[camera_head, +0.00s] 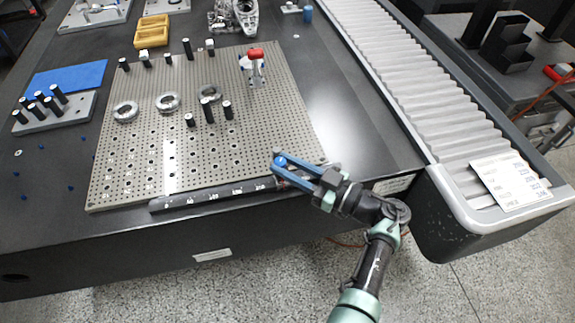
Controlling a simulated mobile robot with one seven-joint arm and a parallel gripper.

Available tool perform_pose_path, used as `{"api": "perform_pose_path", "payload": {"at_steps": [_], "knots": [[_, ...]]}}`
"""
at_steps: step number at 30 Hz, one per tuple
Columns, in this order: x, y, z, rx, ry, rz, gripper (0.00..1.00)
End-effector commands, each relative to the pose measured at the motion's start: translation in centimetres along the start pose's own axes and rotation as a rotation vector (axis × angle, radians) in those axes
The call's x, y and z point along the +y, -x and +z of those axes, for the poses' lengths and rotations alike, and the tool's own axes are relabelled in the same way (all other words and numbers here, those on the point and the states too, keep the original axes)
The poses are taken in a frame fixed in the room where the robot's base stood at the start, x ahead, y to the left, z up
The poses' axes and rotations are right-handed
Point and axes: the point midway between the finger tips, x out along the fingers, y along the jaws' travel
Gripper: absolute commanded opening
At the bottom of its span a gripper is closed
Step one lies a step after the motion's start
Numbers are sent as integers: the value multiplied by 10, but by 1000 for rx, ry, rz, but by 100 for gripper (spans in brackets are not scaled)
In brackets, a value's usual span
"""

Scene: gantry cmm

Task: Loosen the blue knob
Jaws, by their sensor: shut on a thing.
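The blue knob (281,160) is at the front right of the perforated fixture plate (140,165), near the right end of the dark marked rail (205,199). My gripper (279,165) reaches in from the lower right. Its two long fingers lie on either side of the knob and are shut on it. The fingers hide part of the knob and what is under it.
A red-topped clamp (256,54), metal rings (168,102) and several black posts (208,110) stand farther back on the plate. A ridged bellows cover (400,80) runs along the right. The dark table top (350,120) right of the plate is clear.

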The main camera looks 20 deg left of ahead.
Motion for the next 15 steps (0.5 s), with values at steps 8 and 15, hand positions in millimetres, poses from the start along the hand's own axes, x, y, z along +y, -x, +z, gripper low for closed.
{"api": "perform_pose_path", "payload": {"at_steps": [8,15], "knots": [[1,0,0,-2,1,2,60],[0,0,0,-1,0,2,62]]}}
